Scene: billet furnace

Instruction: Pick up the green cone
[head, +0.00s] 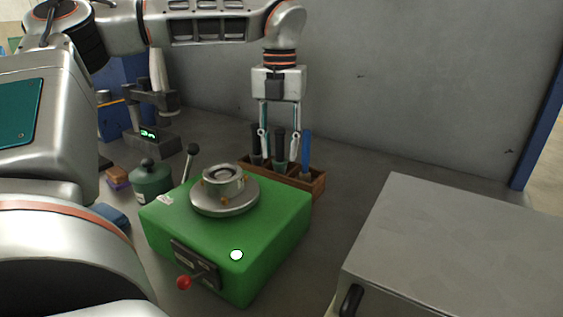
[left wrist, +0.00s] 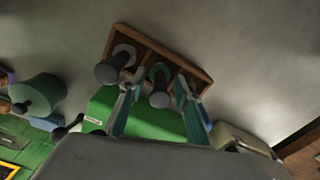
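A wooden rack (head: 318,187) behind the green machine holds several upright dark-handled pieces and a blue one (head: 305,148). The middle piece has a dark handle and a greenish lower body; I take it as the green cone (head: 280,158). In the left wrist view the green cone (left wrist: 159,82) shows between my fingers, dark end toward the camera. My left gripper (head: 278,140) points down over the rack, open, one finger on each side of that piece; I cannot tell whether they touch it. The left gripper (left wrist: 158,108) also shows there. My right gripper is not in view.
The green machine (head: 275,225) with a round metal chuck (head: 224,190) stands in front of the rack. A dark green canister (head: 151,182) and a scale (head: 150,143) are at left. A grey box (head: 460,235) is at right. Bench between rack and wall is clear.

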